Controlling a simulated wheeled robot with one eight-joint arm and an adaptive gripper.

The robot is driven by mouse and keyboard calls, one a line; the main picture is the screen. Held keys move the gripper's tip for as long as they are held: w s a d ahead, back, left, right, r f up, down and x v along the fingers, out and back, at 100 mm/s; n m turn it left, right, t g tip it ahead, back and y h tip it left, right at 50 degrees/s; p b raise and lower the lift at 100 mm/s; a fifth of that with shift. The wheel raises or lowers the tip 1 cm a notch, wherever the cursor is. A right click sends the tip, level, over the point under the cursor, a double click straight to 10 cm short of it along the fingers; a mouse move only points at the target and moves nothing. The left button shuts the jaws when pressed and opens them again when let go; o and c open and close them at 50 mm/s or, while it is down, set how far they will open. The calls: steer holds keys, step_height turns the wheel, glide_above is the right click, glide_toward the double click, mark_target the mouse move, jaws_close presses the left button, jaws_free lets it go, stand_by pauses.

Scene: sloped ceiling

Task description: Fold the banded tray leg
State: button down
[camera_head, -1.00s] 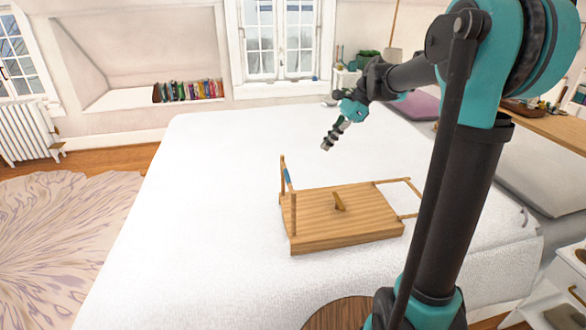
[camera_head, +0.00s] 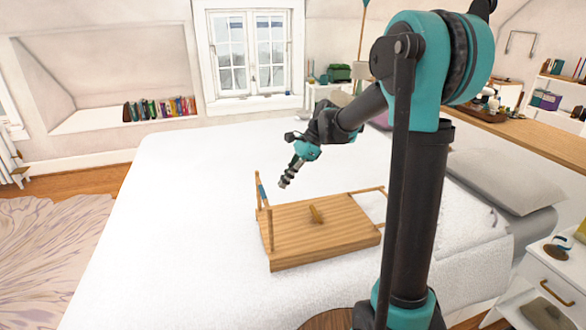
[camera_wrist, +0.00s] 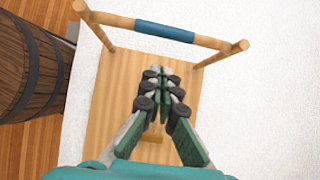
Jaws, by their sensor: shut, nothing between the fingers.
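The wooden tray (camera_head: 300,243) lies on the white bed. One leg frame stands upright at its left end, with a blue band (camera_head: 262,192) on its crossbar; in the wrist view the blue band (camera_wrist: 165,32) shows at the top. The other leg frame (camera_head: 372,191) lies stretched out flat at the tray's right end. A small wooden piece (camera_head: 316,214) sits mid-tray. My gripper (camera_head: 283,184) is shut and empty, in the air above the tray, right of the banded leg and apart from it. In the wrist view my gripper (camera_wrist: 160,75) points toward the banded crossbar.
The white bed (camera_head: 180,200) has free room around the tray. A wooden barrel-like stand (camera_wrist: 35,70) is beside the bed in the wrist view. A grey pillow (camera_head: 500,180) and a white nightstand (camera_head: 550,285) are at the right.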

mark_target(262, 191)
steer(key=shift+s+a+f, duration=0.2)
steer(key=shift+a, duration=0.45)
steer(key=shift+s+a+f, duration=0.15)
steer(key=shift+a, duration=0.55)
steer(key=shift+s+a+f, duration=0.2)
steer(key=shift+a, duration=0.45)
steer(key=shift+s+a+r+t+h, duration=0.15)
steer(key=shift+s+a+h, duration=0.1)
steer(key=shift+a+h, duration=0.45)
steer(key=shift+s+a+r+t+h, duration=0.15)
steer(key=shift+a+h, duration=0.25)
steer(key=shift+a, duration=0.5)
steer(key=s+a+f+t+h, duration=0.1)
steer(key=s+a+f+h, duration=0.15)
steer(key=a, duration=0.35)
steer(key=s+a+f+h, duration=0.1)
steer(key=a+f+h, duration=0.2)
steer(key=a, duration=0.3)
steer(key=shift+s+a+f, duration=0.2)
steer(key=shift+a+f, duration=0.6)
steer(key=shift+f, duration=0.85)
steer(key=shift+s+a+f, duration=0.15)
steer(key=shift+a+f, duration=0.7)
steer(key=shift+f, duration=0.8)
steer(key=shift+s+a+f, duration=0.2)
steer(key=shift+a+f, duration=0.6)
steer(key=shift+f, duration=0.85)
steer(key=shift+r, duration=0.1)
